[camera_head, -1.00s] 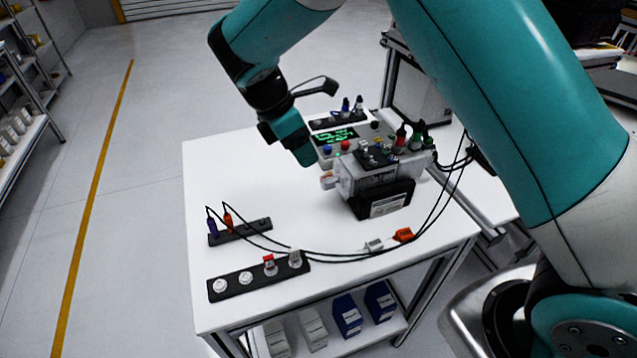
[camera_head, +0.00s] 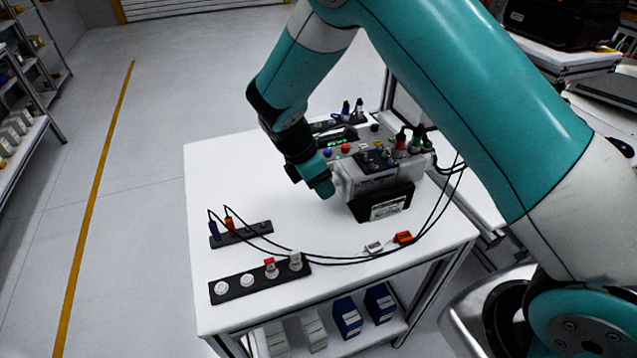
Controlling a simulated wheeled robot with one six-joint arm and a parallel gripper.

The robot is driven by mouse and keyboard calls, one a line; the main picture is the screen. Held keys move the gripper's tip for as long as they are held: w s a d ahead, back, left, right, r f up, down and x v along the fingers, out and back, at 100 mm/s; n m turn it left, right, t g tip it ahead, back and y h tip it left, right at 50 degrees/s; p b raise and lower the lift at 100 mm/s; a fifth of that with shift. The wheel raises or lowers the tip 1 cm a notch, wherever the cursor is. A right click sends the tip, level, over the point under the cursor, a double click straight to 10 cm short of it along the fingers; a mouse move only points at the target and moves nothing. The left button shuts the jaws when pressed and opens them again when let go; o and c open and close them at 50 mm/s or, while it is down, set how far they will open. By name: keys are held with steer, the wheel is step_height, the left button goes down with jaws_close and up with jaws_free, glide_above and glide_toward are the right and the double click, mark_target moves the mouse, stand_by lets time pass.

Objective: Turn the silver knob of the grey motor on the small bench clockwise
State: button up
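The grey motor (camera_head: 368,182) lies on its black base (camera_head: 384,203) on the small white bench (camera_head: 225,177), towards its back right. In the head view my gripper (camera_head: 320,186) is at the motor's left end, where the silver knob was visible earlier. The teal gripper body now covers the knob, so I cannot see whether the fingers touch it. Whether the fingers are open or shut is also hidden.
Behind the motor is a grey box with coloured buttons and plugs (camera_head: 400,145). Black cables run across the bench to two plugs (camera_head: 229,222). A black strip with round knobs (camera_head: 258,279) lies at the front left. The left middle of the bench is clear.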

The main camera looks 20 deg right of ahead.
steer(key=c, duration=0.3)
steer(key=shift+a, duration=0.35)
steer(key=shift+c, duration=0.4)
steer(key=shift+d, duration=0.25)
